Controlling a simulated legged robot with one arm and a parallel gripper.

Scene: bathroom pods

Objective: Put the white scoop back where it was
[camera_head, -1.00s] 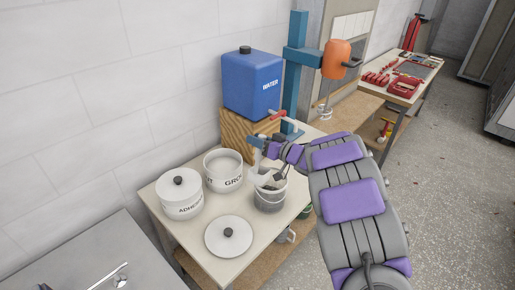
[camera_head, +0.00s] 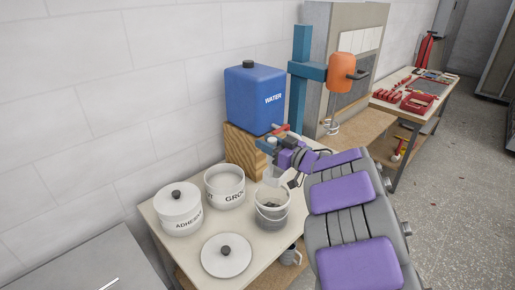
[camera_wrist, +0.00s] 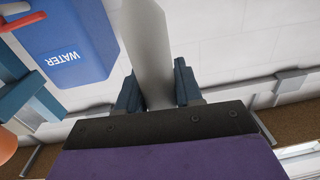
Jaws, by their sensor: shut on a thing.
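My gripper (camera_head: 267,146) is shut on the white scoop (camera_head: 272,176) above the table. The scoop hangs below the fingers, over or just behind the rim of the grey bucket (camera_head: 271,216); I cannot tell whether its tip is inside. In the wrist view, the scoop (camera_wrist: 150,50) is a long pale strip between my two blue fingers, and my gripper (camera_wrist: 158,88) is closed around it. The open white GROUT tub (camera_head: 226,196) stands left of the bucket, with pale contents.
The lidded ADHESIVE tub (camera_head: 179,213) stands at the left of the table (camera_head: 195,243). A loose white lid (camera_head: 226,268) lies in front. The blue WATER container (camera_head: 254,105) sits on a wooden block (camera_head: 243,152) behind. A teal stand (camera_head: 300,75) holds an orange mixer (camera_head: 341,72).

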